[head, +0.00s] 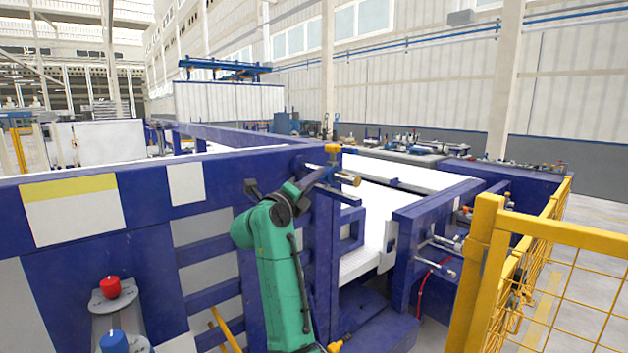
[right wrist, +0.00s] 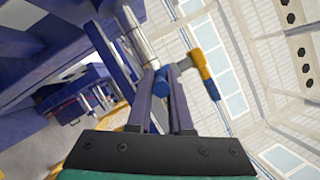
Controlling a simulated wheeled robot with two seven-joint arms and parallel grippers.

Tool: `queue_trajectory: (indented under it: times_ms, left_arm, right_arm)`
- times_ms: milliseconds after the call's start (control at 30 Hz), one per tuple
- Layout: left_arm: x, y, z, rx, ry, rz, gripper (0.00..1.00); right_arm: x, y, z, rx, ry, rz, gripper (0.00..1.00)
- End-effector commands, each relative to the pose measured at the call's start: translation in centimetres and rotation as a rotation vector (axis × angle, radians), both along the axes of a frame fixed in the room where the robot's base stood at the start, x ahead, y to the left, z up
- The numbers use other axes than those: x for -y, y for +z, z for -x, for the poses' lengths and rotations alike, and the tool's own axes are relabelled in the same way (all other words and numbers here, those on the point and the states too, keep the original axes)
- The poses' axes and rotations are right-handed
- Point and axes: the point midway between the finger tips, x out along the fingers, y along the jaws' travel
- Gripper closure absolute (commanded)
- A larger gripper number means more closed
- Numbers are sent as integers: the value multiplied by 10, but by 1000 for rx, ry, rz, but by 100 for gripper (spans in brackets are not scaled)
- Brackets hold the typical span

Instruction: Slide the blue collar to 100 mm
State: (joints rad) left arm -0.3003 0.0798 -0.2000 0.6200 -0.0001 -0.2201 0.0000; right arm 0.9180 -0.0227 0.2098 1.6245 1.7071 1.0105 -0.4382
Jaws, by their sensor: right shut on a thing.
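The blue collar (right wrist: 160,88) shows in the right wrist view as a small blue piece between the fingers of my right gripper (right wrist: 161,76). The gripper is shut on it. A bright metal pipe (right wrist: 138,30) runs up and left from just beyond the fingertips. In the head view my right gripper (head: 322,176) is at the corner of the blue frame, beside a short metal pipe with a brass-coloured end (head: 348,179). The collar cannot be told apart from the dark fingers there. No length marks can be read. My left gripper is not in view.
A yellow-and-blue fitting (right wrist: 207,82) is close right of the fingertips in the wrist view. The large blue frame (head: 150,220) stands behind my green right arm. A yellow mesh fence (head: 560,260) stands at the right. A red knob (head: 110,287) is at lower left.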

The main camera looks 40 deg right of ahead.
Motion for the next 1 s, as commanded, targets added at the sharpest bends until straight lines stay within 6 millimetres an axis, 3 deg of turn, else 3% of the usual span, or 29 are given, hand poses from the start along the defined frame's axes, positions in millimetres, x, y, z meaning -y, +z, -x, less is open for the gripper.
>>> queue_trajectory:
  times_ms: [400,433,500,833,1000]
  left_arm:
    - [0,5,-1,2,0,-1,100]
    - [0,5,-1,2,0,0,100]
    - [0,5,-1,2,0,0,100]
    - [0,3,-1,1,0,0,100]
    - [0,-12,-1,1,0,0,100]
  right_arm:
    - [0,-1,-8,-2,1,-1,100]
    - [0,-1,-8,-2,1,-1,70]
    - [0,-1,-8,-2,1,-1,52]
    - [-3,-2,-7,0,1,0,52]
    - [-30,-13,1,1,5,-2,52]
